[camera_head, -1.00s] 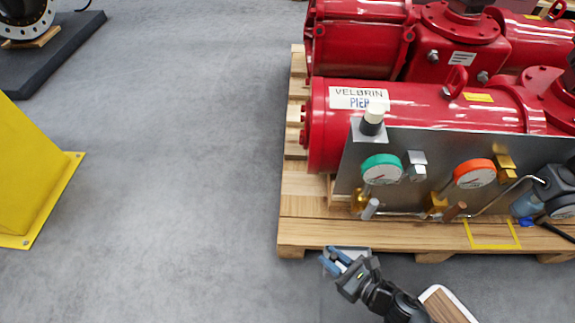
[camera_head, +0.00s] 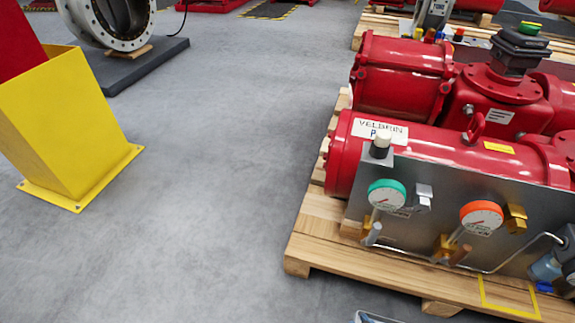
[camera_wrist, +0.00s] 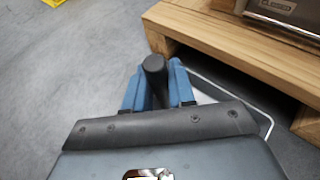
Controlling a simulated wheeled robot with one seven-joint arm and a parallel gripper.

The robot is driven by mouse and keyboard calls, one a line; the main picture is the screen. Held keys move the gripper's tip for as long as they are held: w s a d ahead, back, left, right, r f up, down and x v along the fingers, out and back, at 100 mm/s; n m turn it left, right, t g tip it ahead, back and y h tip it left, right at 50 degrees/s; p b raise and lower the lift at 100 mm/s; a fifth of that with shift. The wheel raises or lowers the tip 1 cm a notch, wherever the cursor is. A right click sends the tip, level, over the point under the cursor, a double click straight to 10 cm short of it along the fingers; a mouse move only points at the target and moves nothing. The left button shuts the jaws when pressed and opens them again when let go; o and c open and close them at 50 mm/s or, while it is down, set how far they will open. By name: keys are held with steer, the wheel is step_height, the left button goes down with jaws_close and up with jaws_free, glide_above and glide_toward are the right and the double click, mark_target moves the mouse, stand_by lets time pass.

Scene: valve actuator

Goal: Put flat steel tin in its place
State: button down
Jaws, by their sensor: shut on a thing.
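My gripper (camera_wrist: 155,75) shows in the wrist view with its blue fingers closed around a dark rounded post. A pale-rimmed flat metal piece, which looks like the flat steel tin (camera_wrist: 204,97), lies beneath and right of the fingers; most of it is hidden by my gripper. In the head view only a sliver of the tin's pale rim (camera_head: 372,317) shows at the bottom edge, in front of the pallet. A yellow outlined rectangle (camera_head: 484,292) is marked on the pallet's front deck, right of the tin, with nothing seen inside it.
The wooden pallet (camera_head: 322,240) carries red actuators (camera_head: 435,150) and a grey panel with a green gauge (camera_head: 387,195) and an orange gauge (camera_head: 481,217). The pallet edge is close to my gripper. A yellow stand (camera_head: 65,120) is at left. The floor between is clear.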

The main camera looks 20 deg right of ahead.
steer(key=w+a+r+m+h, duration=0.2)
steer(key=w+r+m+h, duration=0.3)
steer(key=w+r, duration=1.9)
step_height(320, 180, up, 4)
steer(key=shift+f+h, duration=0.2)
steer(key=shift+h, duration=0.3)
steer(key=shift+a, duration=0.1)
steer(key=shift+w+r, duration=0.1)
steer(key=shift+w, duration=0.05)
steer(key=s+r+n+y+p, duration=0.3)
steer(key=s+r+p, duration=0.4)
steer(key=p, duration=2.3)
step_height(320, 180, up, 8)
steer(key=shift+f+y, duration=0.15)
steer(key=shift+y, duration=0.35)
steer(key=shift+s+a+f, duration=0.1)
steer(key=shift+a, duration=0.05)
